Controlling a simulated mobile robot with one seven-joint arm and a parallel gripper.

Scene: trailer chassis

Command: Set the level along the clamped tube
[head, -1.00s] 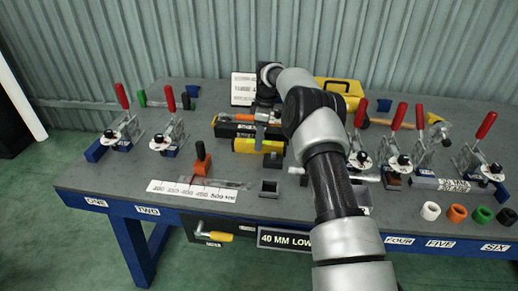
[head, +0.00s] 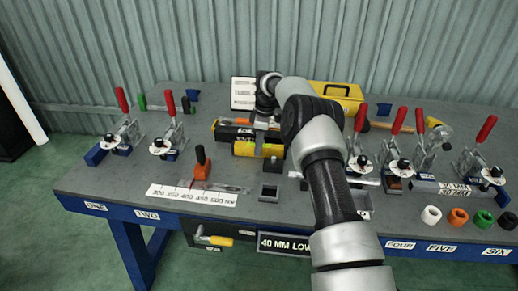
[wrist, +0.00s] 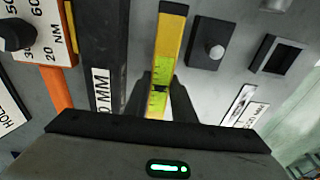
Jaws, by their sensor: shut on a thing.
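The level (head: 245,149) is a short yellow bar with a dark middle, near the centre of the bench. In the wrist view the yellow level (wrist: 171,38), with bright green windows, sits between the dark fingers of my gripper (wrist: 160,95), which is shut on it. In the head view my arm and wrist hide most of the gripper. A grey labelled bar (head: 425,187), apparently the clamped tube, lies low along the right side by red-handled clamps (head: 485,130). The level is well left of it. I cannot tell whether the level touches the bench.
An orange stand (head: 201,165) and white scale strip (head: 180,193) are to the left. Coloured rings (head: 458,217) stand at the front right. A yellow case (head: 338,92) is at the back.

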